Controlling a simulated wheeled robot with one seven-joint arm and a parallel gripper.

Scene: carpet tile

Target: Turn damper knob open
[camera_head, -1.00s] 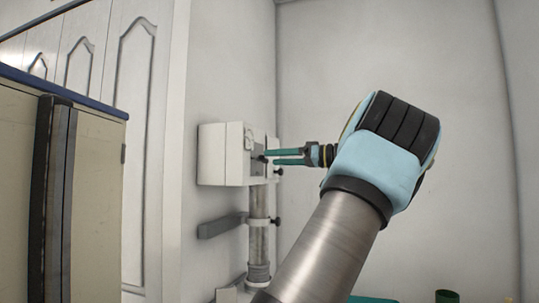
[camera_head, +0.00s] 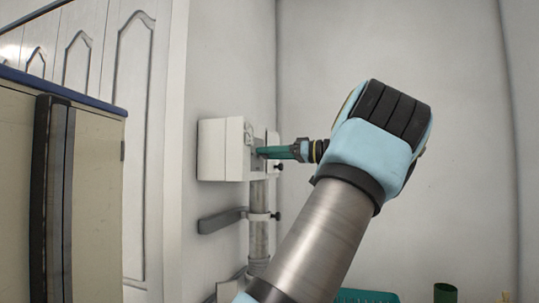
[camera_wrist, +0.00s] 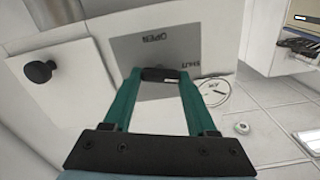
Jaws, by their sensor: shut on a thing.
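The damper knob (camera_wrist: 158,74) is a dark bar on a grey plate (camera_wrist: 135,47) in the wrist view. The plate bears the words OPEN and SHUT, seen upside down, with SHUT close by the knob's right end. The plate is on the front of a white box (camera_head: 213,150) on the wall in the head view. My gripper (camera_wrist: 160,79) has its two green fingers on either side of the knob and is shut on it. In the head view the gripper (camera_head: 262,153) reaches the box face from the right and hides the knob.
A round black knob (camera_wrist: 38,72) stands out left of the plate in the wrist view. Below the box are a grey pipe (camera_head: 259,232) and a wall bracket (camera_head: 222,222). A beige cabinet (camera_head: 95,200) stands at the left. The wall at the right is bare.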

